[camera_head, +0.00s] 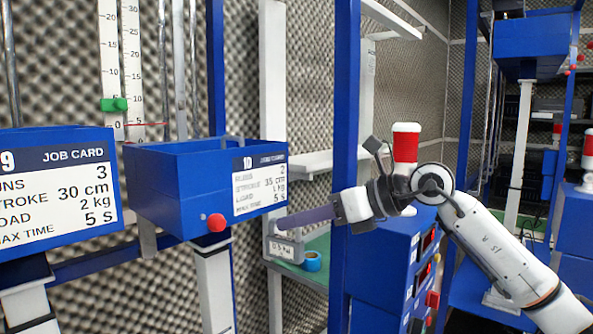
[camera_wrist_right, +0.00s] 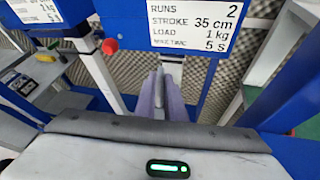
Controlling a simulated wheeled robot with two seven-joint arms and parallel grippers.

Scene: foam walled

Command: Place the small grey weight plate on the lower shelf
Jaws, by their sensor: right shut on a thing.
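The small grey weight plate (camera_head: 284,248), with a white label that seems to read 0.5 kg, hangs below the tip of my right gripper (camera_head: 281,222). The purple fingers come in from the right and are shut on its upper part. In the right wrist view the fingers (camera_wrist_right: 163,97) close around a narrow grey piece; the plate's body is mostly hidden there. A green-topped lower shelf (camera_head: 319,244) lies behind and right of the plate in the head view. Whether the plate touches it I cannot tell. My left gripper is not in view.
A blue bin (camera_head: 160,190) with a job card and red knob (camera_head: 217,222) stands just left of my gripper. A blue tape roll (camera_head: 312,261) sits on the green surface beside the plate. A blue upright (camera_head: 345,120) and a white shelf (camera_head: 308,162) are close by.

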